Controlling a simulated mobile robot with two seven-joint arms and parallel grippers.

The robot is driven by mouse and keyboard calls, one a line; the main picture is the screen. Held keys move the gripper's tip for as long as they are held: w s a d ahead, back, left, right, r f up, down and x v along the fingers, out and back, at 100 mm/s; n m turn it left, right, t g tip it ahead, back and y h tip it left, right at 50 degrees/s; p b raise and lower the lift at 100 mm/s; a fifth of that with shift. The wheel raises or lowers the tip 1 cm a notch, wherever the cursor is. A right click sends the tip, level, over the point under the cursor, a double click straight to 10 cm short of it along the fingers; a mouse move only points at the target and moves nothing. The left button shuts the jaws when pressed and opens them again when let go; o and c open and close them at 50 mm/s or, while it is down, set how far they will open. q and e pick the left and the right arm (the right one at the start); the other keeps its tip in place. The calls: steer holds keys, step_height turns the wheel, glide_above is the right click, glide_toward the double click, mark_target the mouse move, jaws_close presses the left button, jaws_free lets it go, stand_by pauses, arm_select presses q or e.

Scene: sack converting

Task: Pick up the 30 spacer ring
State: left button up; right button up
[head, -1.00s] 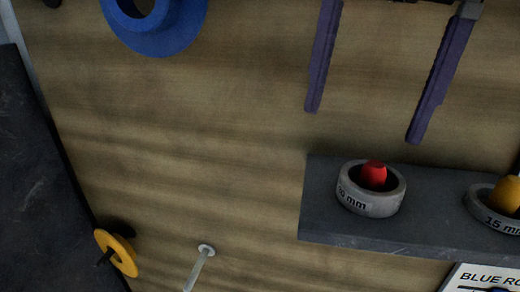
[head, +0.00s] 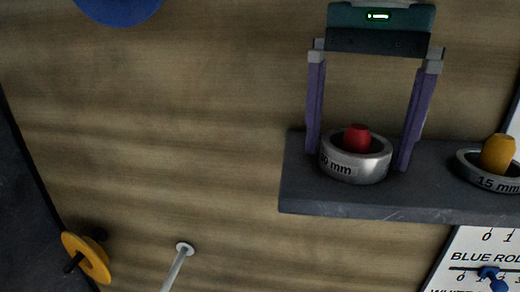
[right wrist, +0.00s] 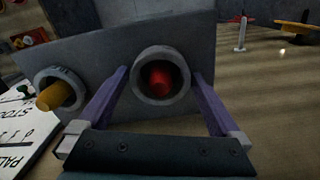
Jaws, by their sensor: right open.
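The spacer ring (head: 354,166) is a grey metal ring whose label reads as 30 mm, its first digit partly hidden. It sits around a red-tipped peg (head: 357,138) on a dark shelf (head: 400,207). My right gripper (head: 358,160) is open, its two purple fingers on either side of the ring. The ring also shows in the right wrist view (right wrist: 160,56), between the fingertips. I cannot tell whether the fingers touch it. My left gripper is not in view.
A 15 mm ring (head: 492,182) with a yellow-orange peg (head: 497,154) stands to the right on the same shelf. A placard reading BLUE ROD (head: 484,256) is below it. A white peg (head: 178,262), a yellow disc (head: 86,258) and a blue round part (head: 118,8) are at left.

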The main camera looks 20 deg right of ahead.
steer(key=shift+c, duration=0.4)
steer(key=shift+r, duration=0.1)
jaws_close()
